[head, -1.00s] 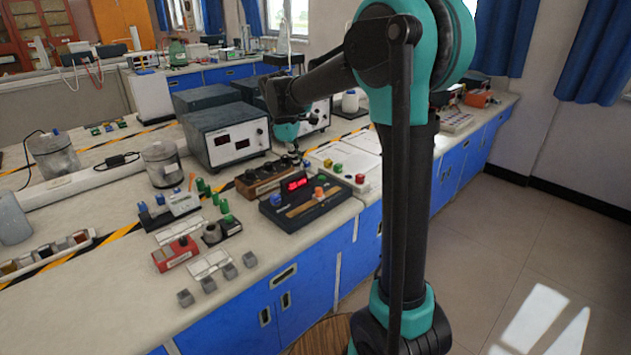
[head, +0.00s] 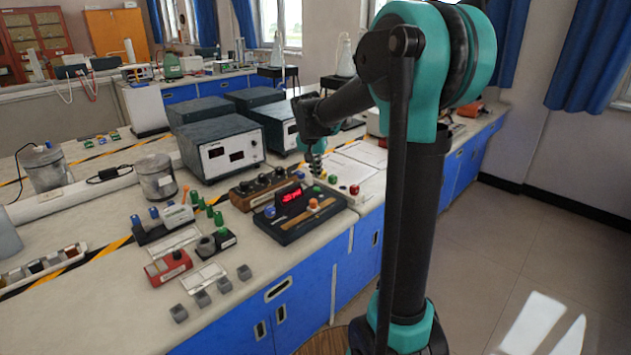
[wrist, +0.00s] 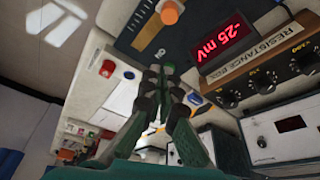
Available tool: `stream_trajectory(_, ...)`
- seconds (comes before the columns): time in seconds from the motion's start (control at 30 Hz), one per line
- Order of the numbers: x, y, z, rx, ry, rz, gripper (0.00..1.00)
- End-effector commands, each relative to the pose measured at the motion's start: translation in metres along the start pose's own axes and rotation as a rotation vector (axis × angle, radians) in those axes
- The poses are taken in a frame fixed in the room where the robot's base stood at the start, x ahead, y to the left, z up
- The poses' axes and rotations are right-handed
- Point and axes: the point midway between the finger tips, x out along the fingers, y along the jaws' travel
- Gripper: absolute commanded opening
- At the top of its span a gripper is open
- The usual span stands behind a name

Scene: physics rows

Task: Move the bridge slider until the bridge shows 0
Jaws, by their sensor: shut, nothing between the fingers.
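The bridge (head: 279,232) is a dark box on the bench with a red lit display (head: 292,194). In the wrist view the display (wrist: 220,40) reads -25 mV. The slider is an orange knob (head: 313,203) on a wooden strip; it also shows at the top of the wrist view (wrist: 170,13). My gripper (head: 317,172) is above the bench, behind the bridge's right end in the head view. In the wrist view its green and black fingers (wrist: 156,72) are together and empty, apart from the knob. A blue knob (head: 269,212) sits on the bridge's left.
A wooden resistance box (head: 262,190) stands just behind the bridge. Grey meters (head: 220,148) stand farther back. Small parts, including a red block (head: 168,267), lie at left.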

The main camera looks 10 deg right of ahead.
Motion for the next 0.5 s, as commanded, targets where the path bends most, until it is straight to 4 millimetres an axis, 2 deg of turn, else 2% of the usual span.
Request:
stream_trajectory(0.3,0.058,0.0,0.0,-0.002,0.0,0.0,0.0)
stream_trajectory(0.5,0.089,0.0,0.0,-0.003,0.0,0.001,0.0)
